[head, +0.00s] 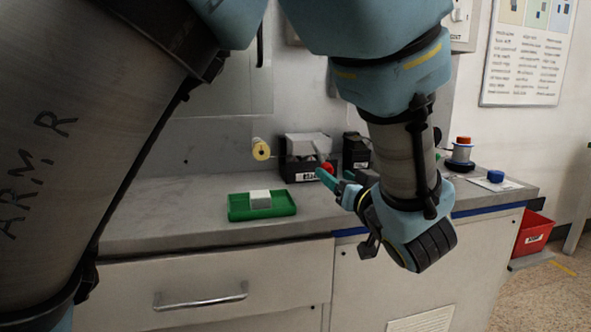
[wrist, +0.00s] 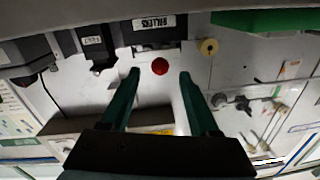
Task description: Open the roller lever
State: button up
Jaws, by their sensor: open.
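A round red knob (head: 327,167), which looks like the end of the roller lever, shows at the front right of a black labelled bin on the counter. It also shows in the wrist view (wrist: 160,66), between and just beyond my fingertips. The rest of the lever cannot be made out. My gripper (head: 335,178) has two teal fingers, spread apart with nothing between them. In the wrist view my gripper (wrist: 160,72) points at the knob from close by; I cannot tell the exact gap. A yellow roller (head: 261,149) sticks out left of the bin, also in the wrist view (wrist: 209,47).
The black bin (head: 298,171) holds pale items. A green tray (head: 284,209) with a white block (head: 260,199) lies on the counter (head: 190,229) to the left. A dark box (head: 355,150) stands behind my gripper. A red bin (head: 533,232) is low at right.

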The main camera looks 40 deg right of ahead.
aim_at(330, 172)
jog(key=x, duration=0.5)
grip_shut()
dwell(0.5)
dwell(0.9)
